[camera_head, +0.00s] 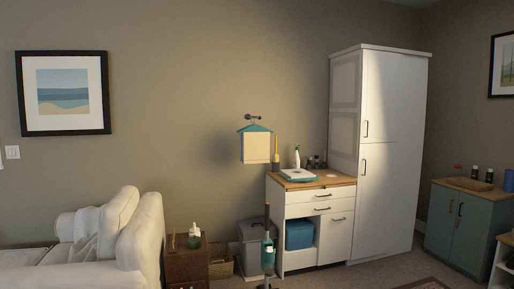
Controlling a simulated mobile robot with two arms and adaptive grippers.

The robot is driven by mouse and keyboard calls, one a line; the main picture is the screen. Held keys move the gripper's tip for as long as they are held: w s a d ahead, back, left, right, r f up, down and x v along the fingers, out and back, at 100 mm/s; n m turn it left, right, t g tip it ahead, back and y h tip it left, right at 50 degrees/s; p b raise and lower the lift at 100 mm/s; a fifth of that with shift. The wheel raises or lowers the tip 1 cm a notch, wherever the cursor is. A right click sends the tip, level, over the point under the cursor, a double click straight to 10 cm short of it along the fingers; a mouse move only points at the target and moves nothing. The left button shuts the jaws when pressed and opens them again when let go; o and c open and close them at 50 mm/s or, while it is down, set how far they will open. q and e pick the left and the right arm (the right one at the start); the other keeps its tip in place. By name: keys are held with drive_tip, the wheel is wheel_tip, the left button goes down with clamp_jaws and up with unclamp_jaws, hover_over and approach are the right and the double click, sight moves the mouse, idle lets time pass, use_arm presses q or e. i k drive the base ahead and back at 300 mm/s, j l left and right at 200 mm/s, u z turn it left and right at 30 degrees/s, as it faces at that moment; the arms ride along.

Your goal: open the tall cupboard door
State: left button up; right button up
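The tall white cupboard (392,150) stands against the back wall, right of the middle of the view. Its front has an upper door (396,95) and a lower door (385,200), both closed flush. The upper door's dark handle (366,128) is low on its left edge. The lower door's dark handle (363,167) is high on its left edge. Neither of my grippers is in view.
A low white cabinet (336,240) with a wooden top abuts the cupboard's left side. A grey-green cabinet (462,225) stands to the right. A white sofa (140,235) is at left. Carpet before the cupboard looks clear, with a rug edge (425,284) at the bottom.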

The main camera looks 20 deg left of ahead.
sight(377, 168)
drive_tip(key=i+l+z, duration=0.1)
drive_tip(key=i+z, duration=0.25)
drive_tip(key=i, duration=0.85)
drive_tip(key=i+u, duration=0.1)
drive_tip(key=i, duration=0.85)
drive_tip(key=i+l, duration=0.2)
drive_tip(key=i, duration=0.7)
drive_tip(key=i+l+u, duration=0.1)
drive_tip(key=i+u, duration=0.3)
drive_tip(key=i+l+u, duration=0.2)
drive_tip(key=i+u, duration=0.2)
drive_tip(key=i+l+u, duration=0.25)
drive_tip(key=u, duration=0.2)
drive_tip(key=i+l+u, duration=0.65)
drive_tip(key=l, duration=0.25)
drive_tip(key=l+u, duration=0.3)
drive_tip(key=l, duration=0.2)
drive_tip(key=i+l+u, duration=0.1)
drive_tip(key=l+u, duration=0.15)
drive_tip(key=l, duration=0.3)
